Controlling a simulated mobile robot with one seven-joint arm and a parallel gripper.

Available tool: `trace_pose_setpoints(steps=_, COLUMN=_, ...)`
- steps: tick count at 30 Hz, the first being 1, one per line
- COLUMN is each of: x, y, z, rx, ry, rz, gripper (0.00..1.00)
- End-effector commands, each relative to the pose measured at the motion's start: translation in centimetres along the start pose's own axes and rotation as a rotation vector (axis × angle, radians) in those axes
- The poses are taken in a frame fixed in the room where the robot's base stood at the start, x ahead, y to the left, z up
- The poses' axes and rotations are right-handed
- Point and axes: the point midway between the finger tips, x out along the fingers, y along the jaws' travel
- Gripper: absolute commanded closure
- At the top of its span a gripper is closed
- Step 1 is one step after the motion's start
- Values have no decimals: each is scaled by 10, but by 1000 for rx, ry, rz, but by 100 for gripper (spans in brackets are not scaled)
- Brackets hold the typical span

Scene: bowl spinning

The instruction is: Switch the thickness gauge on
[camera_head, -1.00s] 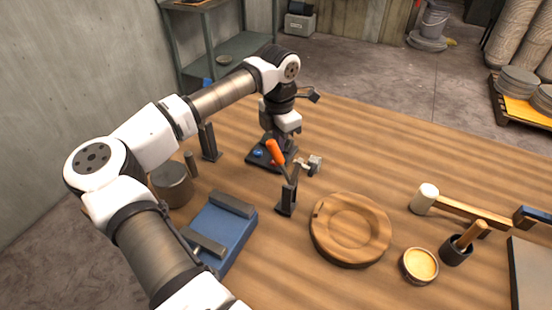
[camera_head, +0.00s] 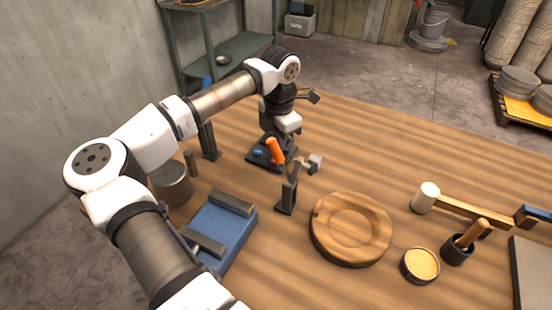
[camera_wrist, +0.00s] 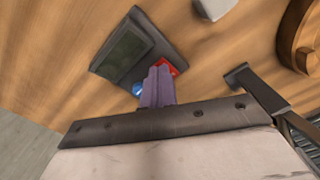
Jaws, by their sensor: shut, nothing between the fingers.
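The thickness gauge (camera_wrist: 120,58) is a flat dark box with a blank, dark green screen (camera_wrist: 124,56), a blue button (camera_wrist: 137,89) and a red button (camera_wrist: 168,68). In the head view the gauge (camera_head: 256,160) lies on the table below my wrist, partly covered by it. My gripper (camera_wrist: 157,70) is shut and empty, pointing down at the button end of the gauge. Its fingertips appear between the blue and red buttons; I cannot tell whether they touch either.
A wooden bowl (camera_head: 350,228) sits further right.

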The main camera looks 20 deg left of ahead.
Motion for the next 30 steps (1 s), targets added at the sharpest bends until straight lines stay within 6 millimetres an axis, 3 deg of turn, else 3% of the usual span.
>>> trace_pose_setpoints(steps=30, x=16, y=0, z=0, rx=0, ry=1, rz=-1, gripper=100)
